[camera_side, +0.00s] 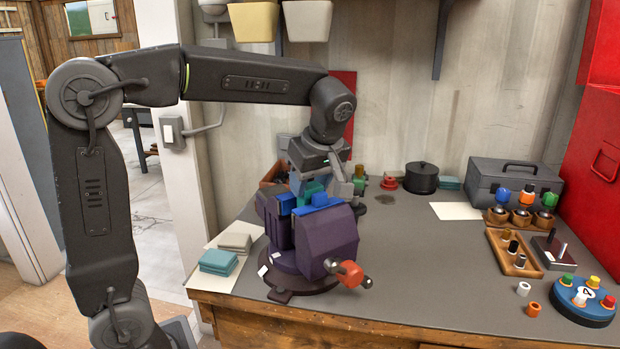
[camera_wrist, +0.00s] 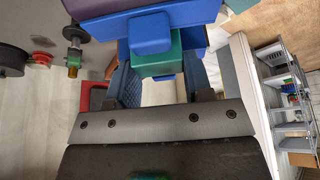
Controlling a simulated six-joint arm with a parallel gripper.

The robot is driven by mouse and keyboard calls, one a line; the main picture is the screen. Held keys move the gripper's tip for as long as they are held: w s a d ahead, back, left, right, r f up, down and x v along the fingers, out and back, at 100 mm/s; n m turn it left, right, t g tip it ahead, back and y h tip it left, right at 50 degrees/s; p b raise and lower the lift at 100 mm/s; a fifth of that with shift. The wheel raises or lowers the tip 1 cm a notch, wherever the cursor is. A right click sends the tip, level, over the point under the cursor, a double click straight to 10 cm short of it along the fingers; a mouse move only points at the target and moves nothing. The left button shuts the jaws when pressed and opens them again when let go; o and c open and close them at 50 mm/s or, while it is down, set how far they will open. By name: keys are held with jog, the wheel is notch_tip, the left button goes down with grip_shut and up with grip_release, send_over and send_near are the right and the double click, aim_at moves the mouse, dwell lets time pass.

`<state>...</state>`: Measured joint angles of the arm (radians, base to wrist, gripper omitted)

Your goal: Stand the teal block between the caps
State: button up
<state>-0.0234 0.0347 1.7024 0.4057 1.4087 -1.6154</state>
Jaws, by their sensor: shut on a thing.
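The teal block (camera_side: 313,187) is in my gripper (camera_side: 311,180), over the purple vise (camera_side: 328,235). Blue caps (camera_side: 321,201) top the vise's jaws, and the block's lower part is partly hidden behind them. In the wrist view the teal block (camera_wrist: 162,54) shows between the blue padded fingers of my gripper (camera_wrist: 163,76). A blue cap (camera_wrist: 151,32) overlaps the block there. I cannot tell whether the block touches the caps or rests on the vise.
The vise's red-knobbed handle (camera_side: 348,272) sticks out at the front. Folded cloths (camera_side: 220,262) lie to its left. At the right are a wooden peg tray (camera_side: 513,254), a blue round stand (camera_side: 583,301) and a grey toolbox (camera_side: 514,183). The bench between is mostly clear.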

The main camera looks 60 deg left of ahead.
jog(key=shift+f, duration=0.2)
dwell(0.3)
jog(key=o, duration=1.3)
jog(key=shift+c, duration=0.2)
jog(key=shift+r, duration=3)
